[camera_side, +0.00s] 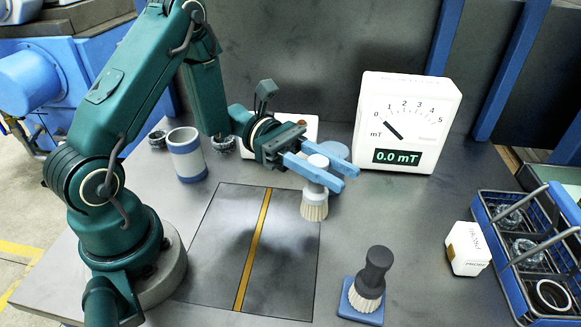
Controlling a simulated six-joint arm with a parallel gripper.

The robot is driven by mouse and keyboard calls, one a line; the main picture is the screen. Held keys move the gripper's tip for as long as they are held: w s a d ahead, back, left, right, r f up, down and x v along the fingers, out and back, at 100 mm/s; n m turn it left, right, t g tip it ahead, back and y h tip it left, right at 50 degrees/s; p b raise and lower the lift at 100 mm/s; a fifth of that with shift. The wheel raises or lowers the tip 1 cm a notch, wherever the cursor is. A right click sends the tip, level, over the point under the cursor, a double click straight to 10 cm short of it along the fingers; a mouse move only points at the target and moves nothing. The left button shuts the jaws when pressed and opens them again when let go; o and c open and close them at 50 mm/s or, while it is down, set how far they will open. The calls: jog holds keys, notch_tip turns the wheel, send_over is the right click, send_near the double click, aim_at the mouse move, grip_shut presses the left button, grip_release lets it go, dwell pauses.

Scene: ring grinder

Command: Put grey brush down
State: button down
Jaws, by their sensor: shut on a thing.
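My gripper (322,172) has its blue fingers shut on a light grey brush (315,190). The brush hangs upright with its pale bristles pointing down, near the right edge of the dark square plate. I cannot tell for certain whether the bristles touch the surface; they look a little above it. A second brush, with a dark handle (374,268), stands bristles down on a blue square pad (347,311) at the front right. The fingers hide part of the light brush's handle.
A dark plate with a yellow stripe (253,250) lies in the middle. A mT meter (408,122) stands behind, a white box (467,250) and a blue basket with rings (487,215) at right. A white-blue cup (186,156) stands at left.

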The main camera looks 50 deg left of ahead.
aim_at(323, 191)
jog(key=shift+d+f, duration=0.2)
jog(key=shift+f, duration=0.95)
jog(key=shift+d+f, duration=0.2)
jog(key=shift+f, duration=0.95)
jog(key=shift+f, duration=0.1)
jog(key=c, duration=0.6)
grip_release()
